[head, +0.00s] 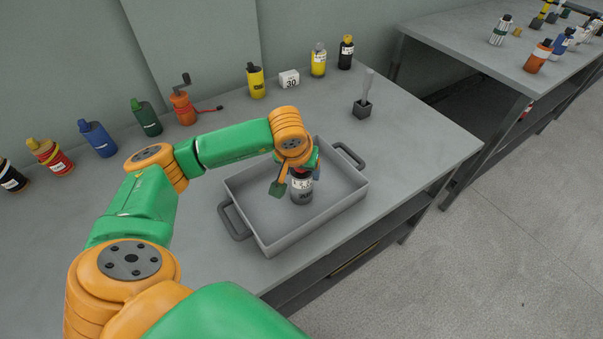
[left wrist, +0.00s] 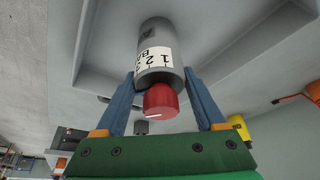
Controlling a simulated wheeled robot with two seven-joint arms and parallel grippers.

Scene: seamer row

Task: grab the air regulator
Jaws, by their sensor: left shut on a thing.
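The air regulator (head: 302,191) is a grey cylinder with a white label, inside the grey tray (head: 277,243) in the head view. In the left wrist view the regulator (left wrist: 158,65) shows its scale label and a red knob towards my palm. My left gripper (head: 303,174) is above it with fingers pointing down, shut on it, one blue finger on each side. My wrist hides its top in the head view. I cannot tell whether its base touches the tray floor. My right gripper is not in view.
The tray has a handle (head: 349,155) at each end. Several bottles, an orange crank tool (head: 182,107), a white block marked 30 (head: 289,79) and a brush in a dark holder (head: 363,107) stand behind it. The bench right of the tray is clear.

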